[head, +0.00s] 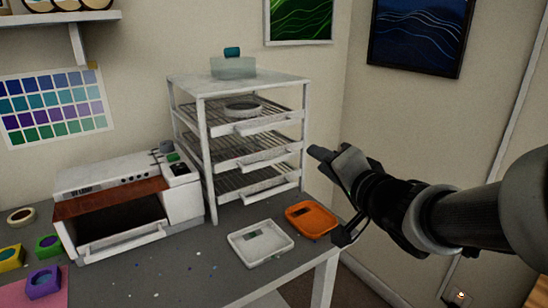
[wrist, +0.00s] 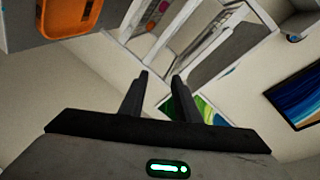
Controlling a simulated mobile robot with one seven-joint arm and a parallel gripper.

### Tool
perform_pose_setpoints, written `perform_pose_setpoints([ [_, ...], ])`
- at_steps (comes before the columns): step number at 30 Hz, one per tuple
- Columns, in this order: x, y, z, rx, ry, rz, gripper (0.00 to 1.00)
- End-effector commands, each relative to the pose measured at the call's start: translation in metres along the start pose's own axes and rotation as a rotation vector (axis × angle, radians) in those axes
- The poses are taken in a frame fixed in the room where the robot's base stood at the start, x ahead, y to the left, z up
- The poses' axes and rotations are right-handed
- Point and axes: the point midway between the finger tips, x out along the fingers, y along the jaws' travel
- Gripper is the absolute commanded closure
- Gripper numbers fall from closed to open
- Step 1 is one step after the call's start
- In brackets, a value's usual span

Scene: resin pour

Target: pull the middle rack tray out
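The white rack (head: 205,150) stands at the back of the table in the head view, with three wire trays stacked in it. The middle rack tray (head: 268,160) is in its slot, its pale front lip facing out. My gripper (head: 322,155) is in the air to the right of the rack, at about the middle tray's height in the picture, apart from it. In the wrist view, my gripper (wrist: 161,76) has its fingers apart with nothing between them. Part of the rack (wrist: 235,50) shows beyond the fingers, tilted; which tray is which there I cannot tell.
A round item (head: 242,108) lies on the top tray. A clear box (head: 233,67) stands on the rack. An orange tray (head: 312,221) and a white tray (head: 260,243) lie on the table before it. A white oven-like machine (head: 120,205) stands left.

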Motion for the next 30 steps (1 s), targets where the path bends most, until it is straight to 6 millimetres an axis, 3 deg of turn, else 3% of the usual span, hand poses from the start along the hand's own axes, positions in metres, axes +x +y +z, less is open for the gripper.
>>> perform_pose_setpoints([
  [1,0.010,0.024,0.033,0.098,-0.059,-0.070,0.70],
  [3,0.012,0.024,0.058,0.229,-0.143,-0.157,0.70],
  [5,0.010,0.022,0.069,0.340,-0.189,-0.199,0.70],
  [11,0.004,0.018,0.068,0.526,-0.207,-0.224,0.70],
  [25,0.030,0.004,0.068,0.537,-0.209,-0.218,0.70],
  [30,0.067,0.002,0.080,0.528,-0.210,-0.227,0.70],
])
